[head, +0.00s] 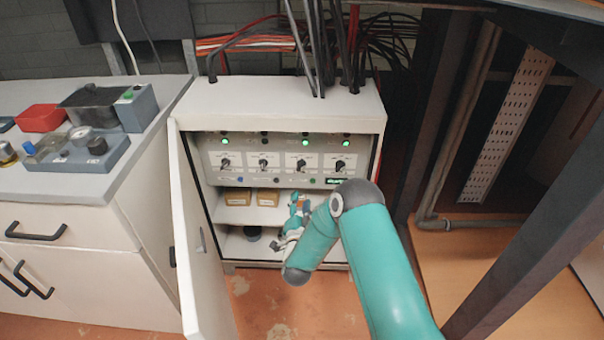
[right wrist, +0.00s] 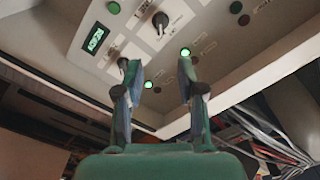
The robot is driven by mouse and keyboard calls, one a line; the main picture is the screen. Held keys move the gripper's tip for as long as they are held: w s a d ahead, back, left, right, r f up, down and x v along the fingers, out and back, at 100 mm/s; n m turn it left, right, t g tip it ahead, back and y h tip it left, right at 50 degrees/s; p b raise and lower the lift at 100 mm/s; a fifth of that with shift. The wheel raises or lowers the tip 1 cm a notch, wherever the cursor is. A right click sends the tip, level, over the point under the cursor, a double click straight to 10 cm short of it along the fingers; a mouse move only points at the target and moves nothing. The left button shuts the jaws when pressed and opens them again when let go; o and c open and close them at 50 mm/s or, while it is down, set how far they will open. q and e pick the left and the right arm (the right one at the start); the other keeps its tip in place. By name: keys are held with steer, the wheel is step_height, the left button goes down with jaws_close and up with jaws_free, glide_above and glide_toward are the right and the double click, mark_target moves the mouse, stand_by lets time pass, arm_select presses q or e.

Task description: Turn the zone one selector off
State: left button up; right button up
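An open white cabinet (head: 205,97) holds a control panel (head: 236,178) with a row of several black selectors. The leftmost selector (head: 225,162) sits under a lit green lamp. The second selector (head: 263,163) sits under a dark lamp; the two to its right have lit lamps. The labels are too small to read, so I cannot tell which is zone one. My right gripper (head: 299,208) is below the panel, in front of the shelves. In the right wrist view its fingers (right wrist: 156,66) are apart and empty, pointing toward the panel, with a selector (right wrist: 160,20) beyond them. My left gripper is not in view.
The cabinet door (head: 188,235) stands open on the left. Small boxes (head: 238,197) lie on the shelf below the panel. A counter (head: 135,165) with devices stands at the left. Cables (head: 352,50) enter the cabinet top. A dark post (head: 530,235) is at the right.

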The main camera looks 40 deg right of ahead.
mark_target(302, 168)
steer(key=b+x, duration=0.1)
steer(key=x, duration=1.4)
steer(key=shift+w+d, duration=0.1)
steer(key=shift+w, duration=0.05)
jaws_close()
